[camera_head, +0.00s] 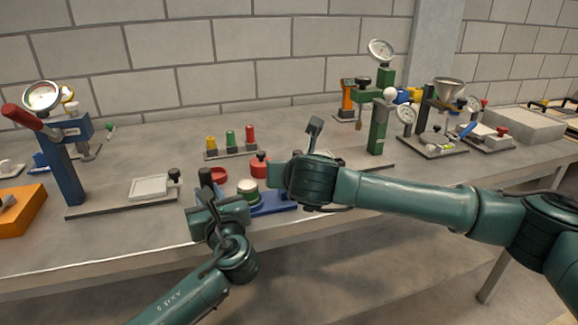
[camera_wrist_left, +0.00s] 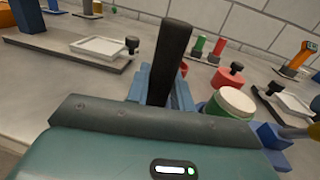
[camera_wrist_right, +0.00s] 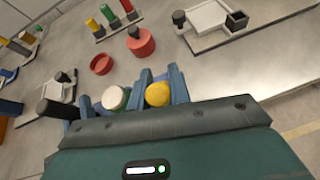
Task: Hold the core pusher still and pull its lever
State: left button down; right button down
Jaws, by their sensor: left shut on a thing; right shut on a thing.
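The core pusher has a blue base (camera_head: 272,203) at the table's front edge, with a white-topped green cylinder (camera_head: 247,186) on it. My left gripper (camera_head: 207,190) is shut on its upright black handle (camera_wrist_left: 174,55), left of the cylinder. The cylinder also shows in the left wrist view (camera_wrist_left: 233,103) and in the right wrist view (camera_wrist_right: 115,97). My right gripper (camera_head: 276,172) is at the pusher's right side. In the right wrist view a yellow lever knob (camera_wrist_right: 158,94) sits between its blue fingers, and it is shut on this knob. The lever's rod is hidden.
A red ring (camera_head: 217,175) and a red pot with a black knob (camera_head: 260,164) lie just behind. Several colored plugs (camera_head: 232,140) stand on a rack farther back. A blue press (camera_head: 65,165) is at left, a green press (camera_head: 379,130) at right.

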jog(key=shift+s+f+t, duration=0.1)
jog(key=shift+s+t, duration=0.2)
jog(key=shift+t, duration=0.2)
jog(key=shift+f, duration=0.1)
jog(key=c, duration=1.3)
grip_release()
jog(key=shift+d, duration=0.1)
jog(key=shift+s, duration=0.1)
jog(key=v, duration=1.2)
jog(key=shift+d, duration=0.1)
pick_arm(q)
jog(key=c, duration=1.1)
grip_release()
jog(key=shift+c, duration=0.2)
